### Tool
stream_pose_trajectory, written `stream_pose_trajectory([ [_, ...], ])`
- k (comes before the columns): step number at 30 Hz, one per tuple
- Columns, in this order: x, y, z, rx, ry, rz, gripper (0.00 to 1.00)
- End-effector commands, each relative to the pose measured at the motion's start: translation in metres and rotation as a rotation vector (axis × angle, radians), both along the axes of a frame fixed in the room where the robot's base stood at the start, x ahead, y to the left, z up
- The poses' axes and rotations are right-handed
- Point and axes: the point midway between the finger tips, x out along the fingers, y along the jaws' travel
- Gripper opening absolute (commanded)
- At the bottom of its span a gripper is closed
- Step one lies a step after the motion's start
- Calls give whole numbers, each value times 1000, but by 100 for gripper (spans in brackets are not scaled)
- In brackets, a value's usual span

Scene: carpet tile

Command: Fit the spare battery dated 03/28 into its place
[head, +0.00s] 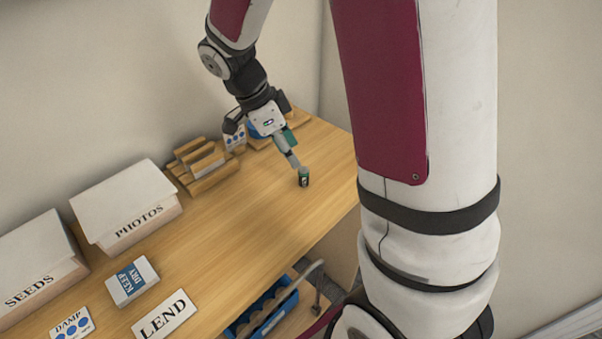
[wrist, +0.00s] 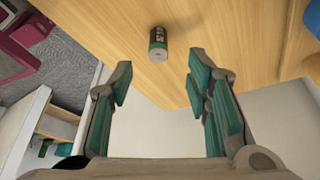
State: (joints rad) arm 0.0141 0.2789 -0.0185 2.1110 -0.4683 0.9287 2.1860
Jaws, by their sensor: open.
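A small dark green and black battery (head: 303,177) stands on the wooden table near its right end, just beyond my gripper's tips. In the wrist view the battery (wrist: 158,43) shows pale lettering, too small to read as a date. My gripper (head: 292,160) is open and empty, reaching down to the right above the table. In the wrist view the green-padded fingers of my gripper (wrist: 158,76) are spread wide, with the battery ahead of the gap and apart from both. I cannot tell which place is the battery's.
A wooden slotted rack (head: 201,167) stands left of my gripper. White boxes marked PHOTOS (head: 128,207) and SEEDS (head: 38,262) line the wall. A KEEP DRY box (head: 132,281), a LEND sign (head: 164,314) and a DAMP card (head: 73,325) lie nearer. A blue crate (head: 262,318) is below the table edge.

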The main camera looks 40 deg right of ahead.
Motion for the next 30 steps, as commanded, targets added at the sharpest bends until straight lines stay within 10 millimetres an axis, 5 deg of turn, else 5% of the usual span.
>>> stream_pose_trajectory([
  [19,-14,-31,-63,1,2,0,44],
  [29,-14,-33,-69,1,-1,1,44],
  [30,-14,-33,-69,1,-1,1,38],
])
